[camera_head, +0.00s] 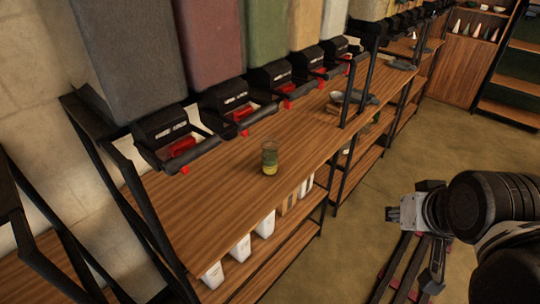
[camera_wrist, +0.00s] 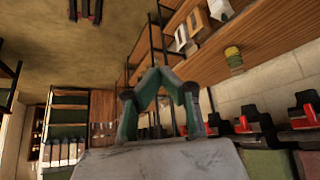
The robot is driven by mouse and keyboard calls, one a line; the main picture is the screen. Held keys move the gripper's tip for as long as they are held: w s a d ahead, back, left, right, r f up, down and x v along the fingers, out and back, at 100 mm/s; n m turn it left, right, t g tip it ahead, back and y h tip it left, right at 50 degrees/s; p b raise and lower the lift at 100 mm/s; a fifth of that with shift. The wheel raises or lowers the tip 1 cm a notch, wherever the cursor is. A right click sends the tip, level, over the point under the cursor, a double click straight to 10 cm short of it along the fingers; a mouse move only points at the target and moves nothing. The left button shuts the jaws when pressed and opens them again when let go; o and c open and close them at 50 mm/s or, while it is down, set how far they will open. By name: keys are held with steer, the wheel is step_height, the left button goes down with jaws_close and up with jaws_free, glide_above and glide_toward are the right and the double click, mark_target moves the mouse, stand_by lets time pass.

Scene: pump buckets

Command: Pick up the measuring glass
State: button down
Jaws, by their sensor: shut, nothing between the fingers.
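The measuring glass (camera_head: 269,158) is a small clear cup with green and yellow tones. It stands upright on the wooden shelf top (camera_head: 225,185), in front of the dispensers. In the wrist view the measuring glass (camera_wrist: 233,57) shows upside down at the upper right, apart from my fingers. My gripper (camera_wrist: 158,72) is shut and empty, its fingertips together in the middle of the wrist view. In the head view my arm is at the right, over the floor and well away from the glass.
Several dispensers with black and red spouts (camera_head: 183,146) line the back of the shelf. White containers (camera_head: 240,247) stand on the lower shelf. A dark upright post (camera_head: 354,90) rises farther along the shelf. The floor (camera_head: 385,165) between shelf and arm is open.

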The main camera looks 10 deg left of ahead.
steer(key=c, duration=0.8)
jaws_free()
